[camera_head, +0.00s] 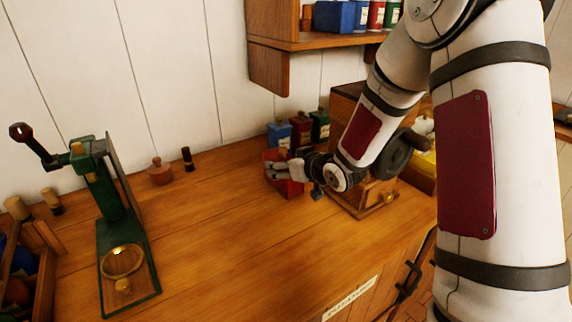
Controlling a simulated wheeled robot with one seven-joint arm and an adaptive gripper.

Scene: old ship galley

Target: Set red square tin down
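A red square tin (290,187) is at my gripper (276,170), over the middle of the wooden counter. The pale fingers lie across the tin and appear closed on it. The fingers and wrist hide part of the tin. I cannot tell whether its base touches the counter or hangs slightly above it. Just behind it stand a blue tin (279,135), another red tin (301,128) and a green tin (320,124), close together.
A wooden grinder box (350,195) stands right of the gripper, partly behind my arm. A green hand-cranked device (112,215) is at left, near a small wooden pot (159,172) and a dark bottle (188,158). The counter (220,240) is clear in front. A wall shelf (315,41) hangs above.

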